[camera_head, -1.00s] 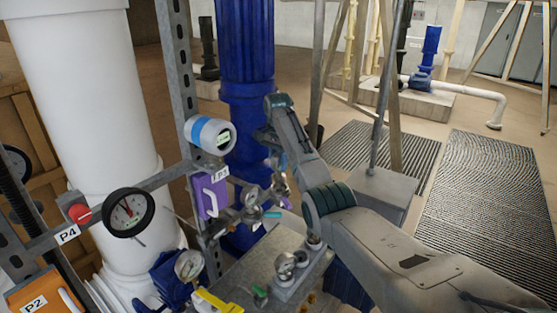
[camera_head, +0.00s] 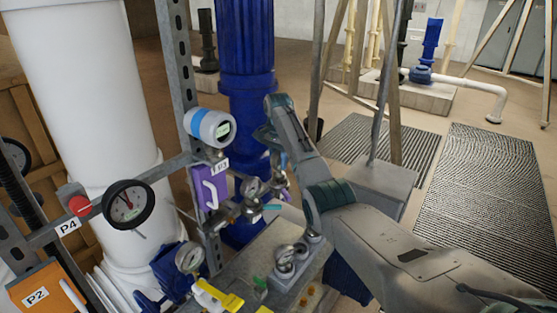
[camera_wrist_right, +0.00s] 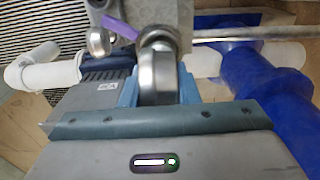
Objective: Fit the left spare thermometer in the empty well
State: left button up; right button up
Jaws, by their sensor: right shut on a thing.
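My right gripper (camera_head: 283,166) is beside the pipe fittings right of the purple-handled unit in the head view. In the right wrist view my right gripper (camera_wrist_right: 158,92) has its blue fingers closed on a round silver thermometer head (camera_wrist_right: 157,72), seen edge-on. Its stem is hidden. Another silver dial instrument (camera_head: 251,187) stands on the fittings just left of the gripper. A holder on the metal bench carries a round silver piece (camera_head: 285,254), partly blocked by my right arm. I cannot make out the empty well. My left gripper is not in view.
A black dial gauge (camera_head: 128,204) and a blue-white transmitter (camera_head: 211,127) sit on the frame at left. A yellow lever (camera_head: 218,296) and a small gauge (camera_head: 190,258) are low in front. A blue column (camera_head: 246,60) stands behind. Open floor lies at right.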

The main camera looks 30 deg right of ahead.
jog(key=shift+f, duration=0.15)
jog(key=shift+f, duration=0.3)
jog(key=shift+f, duration=0.5)
dwell(0.6)
dwell(0.4)
jog(key=o, duration=0.9)
